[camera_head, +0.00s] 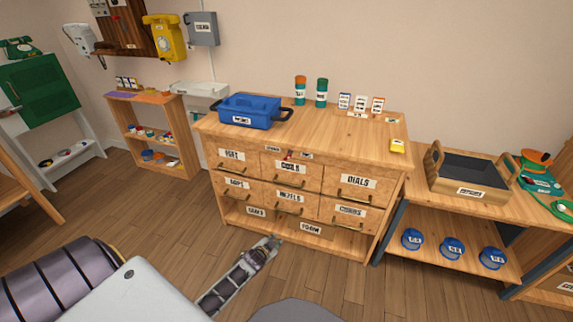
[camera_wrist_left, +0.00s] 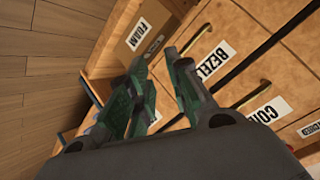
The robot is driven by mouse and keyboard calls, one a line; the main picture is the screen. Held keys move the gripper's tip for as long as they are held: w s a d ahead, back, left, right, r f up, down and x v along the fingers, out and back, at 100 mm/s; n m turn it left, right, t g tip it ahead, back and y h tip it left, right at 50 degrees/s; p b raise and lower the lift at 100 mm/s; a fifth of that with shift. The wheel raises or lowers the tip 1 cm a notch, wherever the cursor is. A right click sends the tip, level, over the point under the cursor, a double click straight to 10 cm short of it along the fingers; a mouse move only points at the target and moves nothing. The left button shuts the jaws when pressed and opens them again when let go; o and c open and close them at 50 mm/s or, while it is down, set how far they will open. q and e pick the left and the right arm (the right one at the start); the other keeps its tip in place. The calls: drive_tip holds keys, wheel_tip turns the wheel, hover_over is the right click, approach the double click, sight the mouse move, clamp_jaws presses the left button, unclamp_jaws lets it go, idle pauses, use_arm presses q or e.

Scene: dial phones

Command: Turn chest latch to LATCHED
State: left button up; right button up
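The wooden chest of drawers (camera_head: 240,148) stands in the middle of the head view. Its latch (camera_head: 288,156) looks like a small red part on the top front rail, between two small labels too small to read. My left gripper (camera_head: 275,240) is in front of the chest, low by the bottom shelf and well below the latch. In the left wrist view, its green-padded fingers (camera_wrist_left: 150,68) are apart with nothing between them. They point toward the FOAM label (camera_wrist_left: 138,34) and the BEZELS drawer label (camera_wrist_left: 214,58). My right gripper is not in view.
Drawer handles (camera_head: 289,210) stick out from the chest front. A blue bin (camera_head: 250,112) and two canisters stand on its top. A low bench (camera_head: 425,199) with a wooden tray is at the right. Bare floor (camera_head: 150,215) lies at the left.

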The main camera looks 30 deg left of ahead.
use_arm(q)
drive_tip(key=w+a+r+t+b, duration=0.1)
drive_tip(key=w+r+t+b, duration=0.1)
drive_tip(key=r, duration=0.7)
drive_tip(key=w+a+r+m+t+y+b, duration=0.1)
drive_tip(key=w+a+r+t+b, duration=0.1)
drive_tip(key=r, duration=0.7)
drive_tip(key=w+a+r+t+y+b, duration=0.1)
drive_tip(key=w+r+b, duration=0.3)
drive_tip(key=r, duration=0.5)
drive_tip(key=shift+w+a+r+m+t, duration=0.3)
drive_tip(key=shift+w+m+t, duration=0.15)
drive_tip(key=shift+t, duration=0.35)
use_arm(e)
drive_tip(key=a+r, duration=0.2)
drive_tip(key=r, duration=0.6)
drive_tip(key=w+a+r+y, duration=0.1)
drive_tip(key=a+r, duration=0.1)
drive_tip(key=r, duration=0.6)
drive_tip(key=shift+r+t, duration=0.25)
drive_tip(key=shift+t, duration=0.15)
use_arm(q)
drive_tip(key=shift+w, duration=0.15)
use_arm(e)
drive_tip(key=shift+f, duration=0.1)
